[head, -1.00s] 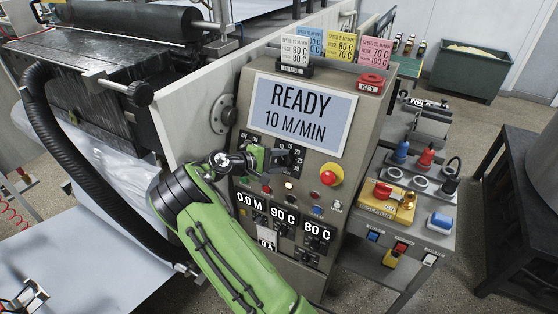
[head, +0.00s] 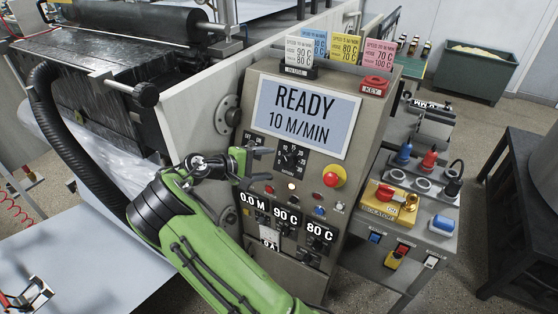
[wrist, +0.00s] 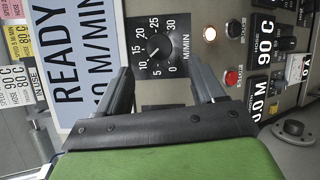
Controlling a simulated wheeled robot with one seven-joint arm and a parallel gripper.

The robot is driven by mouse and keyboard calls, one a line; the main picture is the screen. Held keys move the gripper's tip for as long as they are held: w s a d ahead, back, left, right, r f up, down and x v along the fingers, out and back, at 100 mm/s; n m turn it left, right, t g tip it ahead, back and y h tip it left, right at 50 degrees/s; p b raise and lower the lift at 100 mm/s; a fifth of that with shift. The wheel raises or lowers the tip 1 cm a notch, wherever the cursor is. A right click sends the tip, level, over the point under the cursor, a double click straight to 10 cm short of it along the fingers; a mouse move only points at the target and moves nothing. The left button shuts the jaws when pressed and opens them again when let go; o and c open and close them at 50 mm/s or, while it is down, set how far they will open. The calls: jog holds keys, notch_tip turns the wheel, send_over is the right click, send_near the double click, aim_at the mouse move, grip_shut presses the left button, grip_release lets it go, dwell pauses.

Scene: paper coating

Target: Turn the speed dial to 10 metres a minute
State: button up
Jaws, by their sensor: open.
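The speed dial (head: 291,158) is a black knob on a black plate marked 0 to 30 on the grey control panel. In the wrist view the dial (wrist: 158,47) shows its white pointer mark towards the 10. The display (head: 303,115) above it reads READY 10 M/MIN. My gripper (head: 268,165) stands left of the dial, apart from it, with nothing held. In the wrist view my gripper (wrist: 163,80) has its two fingers spread, with the dial in plain sight beyond the gap.
A red emergency button (head: 333,177) sits right of the dial. Small lamps and buttons (head: 292,187) lie below it, above the 0.0 M, 90 C and 80 C readouts (head: 286,218).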

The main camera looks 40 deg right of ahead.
jog(key=p+v, duration=0.1)
jog(key=v, duration=0.8)
